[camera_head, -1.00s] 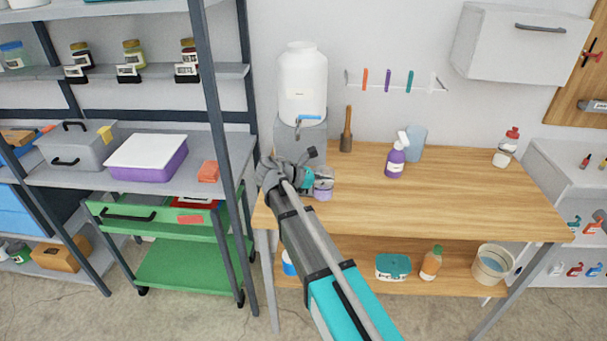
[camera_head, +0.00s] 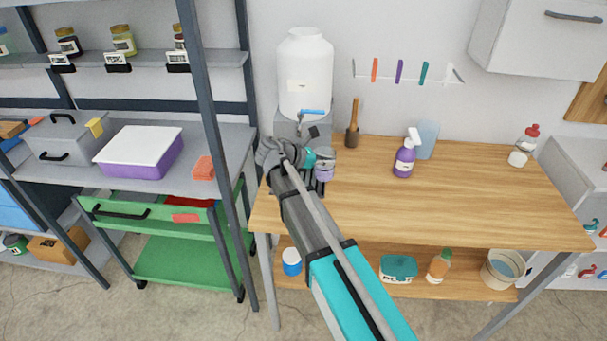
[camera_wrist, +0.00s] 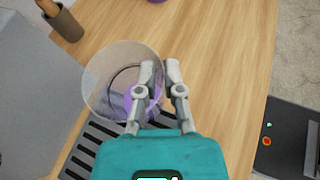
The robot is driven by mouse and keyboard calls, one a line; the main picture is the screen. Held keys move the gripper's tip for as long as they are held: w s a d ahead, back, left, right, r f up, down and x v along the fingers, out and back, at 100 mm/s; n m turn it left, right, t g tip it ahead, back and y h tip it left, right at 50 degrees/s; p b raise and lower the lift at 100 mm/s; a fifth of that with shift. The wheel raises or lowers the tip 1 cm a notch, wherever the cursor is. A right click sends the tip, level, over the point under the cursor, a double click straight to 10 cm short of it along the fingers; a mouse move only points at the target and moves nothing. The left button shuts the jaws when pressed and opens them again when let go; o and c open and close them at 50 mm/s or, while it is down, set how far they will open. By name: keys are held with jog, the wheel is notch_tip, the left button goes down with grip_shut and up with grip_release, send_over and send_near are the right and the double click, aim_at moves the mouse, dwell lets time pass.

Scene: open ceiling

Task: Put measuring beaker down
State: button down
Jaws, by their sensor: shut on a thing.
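The measuring beaker is a clear, round, open vessel with something purple at its bottom; it fills the left middle of the wrist view (camera_wrist: 103,82). My gripper (camera_wrist: 160,70) is shut on its right-hand wall. In the head view my gripper (camera_head: 322,160) is over the left end of the wooden workbench (camera_head: 460,205), in front of the water dispenser. The purplish part of the beaker (camera_head: 324,174) shows just below it. I cannot tell whether the beaker's base touches anything.
The white water dispenser (camera_head: 305,72) stands behind my gripper. A slotted dark grate (camera_wrist: 85,150) lies below the beaker in the wrist view. A wooden-handled tool (camera_head: 352,125), purple spray bottle (camera_head: 405,157) and white bottle (camera_head: 523,147) stand farther back. The bench's middle is clear.

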jog(key=shift+w+d, duration=0.1)
jog(key=shift+d, duration=0.05)
dwell(0.3)
jog(key=s+a+n+t+y, duration=0.1)
jog(key=s+a, duration=0.3)
jog(key=a, duration=0.6)
jog(key=s+a+n+t+y, duration=0.2)
jog(key=s+a, duration=0.3)
jog(key=a, duration=0.5)
jog(key=shift+s+n+t+p, duration=0.25)
jog(key=shift+n+p, duration=0.2)
jog(key=shift+n, duration=0.25)
jog(key=shift+w+r, duration=0.1)
jog(key=w+d, duration=1.1)
jog(key=shift+w+d, duration=0.35)
jog(key=f+b, duration=0.2)
jog(key=w+d+f+b, duration=0.1)
jog(key=shift+f+b, duration=0.3)
jog(key=shift+f, duration=0.1)
